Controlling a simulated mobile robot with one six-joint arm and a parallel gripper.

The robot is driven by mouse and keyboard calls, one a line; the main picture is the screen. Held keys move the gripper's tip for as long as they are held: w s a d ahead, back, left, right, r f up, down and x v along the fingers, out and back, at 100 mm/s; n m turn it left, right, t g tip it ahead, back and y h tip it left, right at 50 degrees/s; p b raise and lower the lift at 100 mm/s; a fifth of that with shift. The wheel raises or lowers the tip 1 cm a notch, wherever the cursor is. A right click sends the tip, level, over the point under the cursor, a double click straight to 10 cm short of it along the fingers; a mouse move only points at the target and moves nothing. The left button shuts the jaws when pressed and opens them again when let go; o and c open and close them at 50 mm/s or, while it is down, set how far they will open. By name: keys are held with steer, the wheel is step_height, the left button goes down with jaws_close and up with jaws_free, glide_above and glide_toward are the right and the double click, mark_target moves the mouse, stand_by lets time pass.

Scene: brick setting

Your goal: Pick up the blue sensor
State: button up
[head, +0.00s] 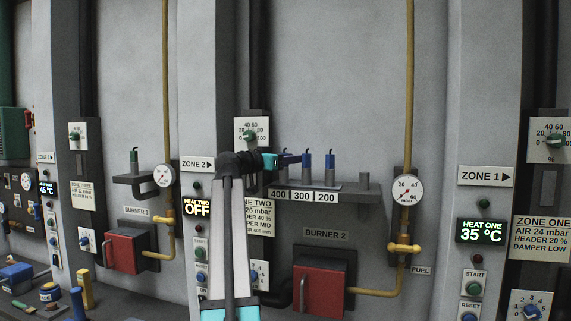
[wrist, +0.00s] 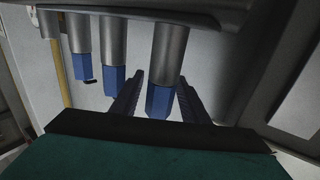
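Several blue-topped sensors stand on grey cylinders along a wall shelf (head: 345,192) labelled 400, 300 and 200. In the head view the 300 sensor (head: 306,160) and the 200 sensor (head: 330,160) show clearly; the one above 400 is mostly hidden by my gripper (head: 287,158). In the wrist view, which looks inverted, the nearest blue sensor (wrist: 159,101) lies between the two dark fingers of my gripper (wrist: 158,98). The fingers are apart, with a gap on the left side; contact on the right is unclear. Two more blue sensors (wrist: 114,79) (wrist: 81,66) stand to the left.
A short grey post (head: 365,180) stands at the shelf's right end. A yellow pipe with a gauge (head: 407,189) runs right of the shelf. A panel with a dial (head: 251,132) is behind my gripper. The red Burner 2 box (head: 318,290) is below.

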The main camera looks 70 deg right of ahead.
jaws_close()
steer(key=shift+r, duration=0.1)
steer(key=shift+r+b, duration=1.6)
steer(key=shift+r, duration=1.9)
steer(key=b+v, duration=0.6)
steer(key=v, duration=1.2)
steer(key=shift+f, duration=0.1)
